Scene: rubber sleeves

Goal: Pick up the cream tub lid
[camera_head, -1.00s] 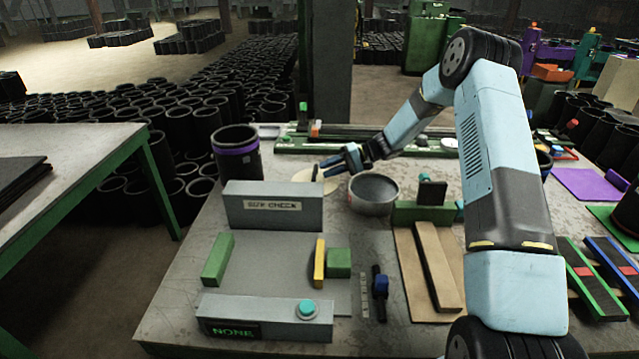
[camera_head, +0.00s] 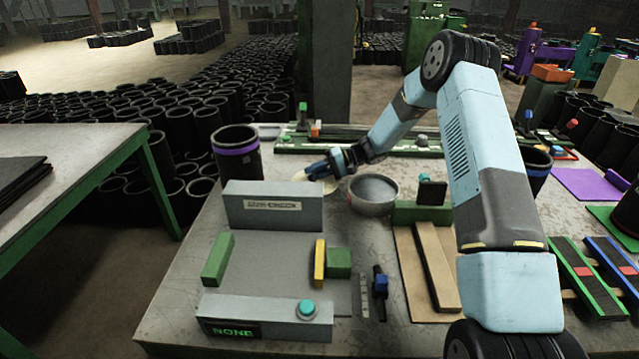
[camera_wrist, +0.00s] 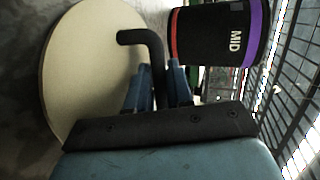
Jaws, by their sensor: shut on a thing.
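The cream tub lid (camera_wrist: 85,65) is a flat round disc with a dark bent handle (camera_wrist: 135,38), large at the left of the wrist view. In the head view the lid (camera_head: 303,183) lies behind the grey size-check block, mostly hidden by my gripper (camera_head: 315,172). In the wrist view my gripper (camera_wrist: 160,88) has its blue fingers closed on the lid's handle. I cannot tell whether the lid is touching the table. The open grey metal tub (camera_head: 374,190) stands just right of the lid.
A black sleeve with a purple band (camera_head: 237,155) stands left of the lid; it also shows, marked MID, in the wrist view (camera_wrist: 215,35). The grey size-check block (camera_head: 272,208) stands in front. A green block (camera_head: 420,212) is right of the tub.

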